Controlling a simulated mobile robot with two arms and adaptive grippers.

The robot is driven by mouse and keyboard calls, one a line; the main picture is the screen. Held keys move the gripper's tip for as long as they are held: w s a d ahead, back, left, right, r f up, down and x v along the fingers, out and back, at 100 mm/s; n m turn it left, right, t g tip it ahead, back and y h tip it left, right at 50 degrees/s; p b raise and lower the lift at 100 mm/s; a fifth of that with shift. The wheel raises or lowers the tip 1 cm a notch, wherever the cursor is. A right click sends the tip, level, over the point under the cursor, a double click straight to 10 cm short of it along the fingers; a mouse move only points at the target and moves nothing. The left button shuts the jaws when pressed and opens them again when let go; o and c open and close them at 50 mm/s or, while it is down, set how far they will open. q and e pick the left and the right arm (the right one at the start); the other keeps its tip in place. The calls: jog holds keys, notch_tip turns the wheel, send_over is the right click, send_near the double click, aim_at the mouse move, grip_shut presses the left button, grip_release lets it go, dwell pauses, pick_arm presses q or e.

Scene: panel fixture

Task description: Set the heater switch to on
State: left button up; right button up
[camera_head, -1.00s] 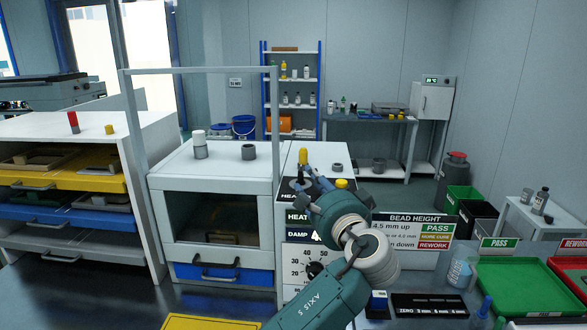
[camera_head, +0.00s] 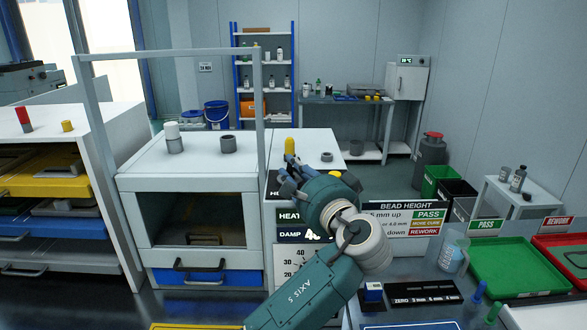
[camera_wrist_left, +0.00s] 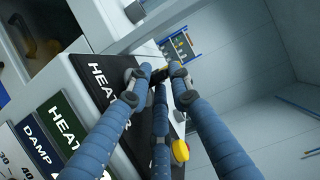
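The heater panel shows as a black label reading HEATER (camera_wrist_left: 105,92) in the left wrist view. In the head view it is mostly hidden behind my left gripper (camera_head: 290,182). In the left wrist view the blue fingers of my left gripper (camera_wrist_left: 158,76) reach up past the label, with the fingertips around or just in front of a small dark part, possibly the switch lever. I cannot tell whether they touch it, nor how the switch is set. My right gripper is not in view.
A white cabinet (camera_head: 228,266) with a dark window and blue drawer stands left of the panel, under a grey frame (camera_head: 168,54). A yellow knob (camera_wrist_left: 180,150) is close to the fingers. The bead height sign (camera_head: 408,208) and green tray (camera_head: 510,265) are to the right.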

pick_arm(q)
jog(key=shift+r, duration=0.2)
grip_shut()
jog(key=shift+r, duration=0.15)
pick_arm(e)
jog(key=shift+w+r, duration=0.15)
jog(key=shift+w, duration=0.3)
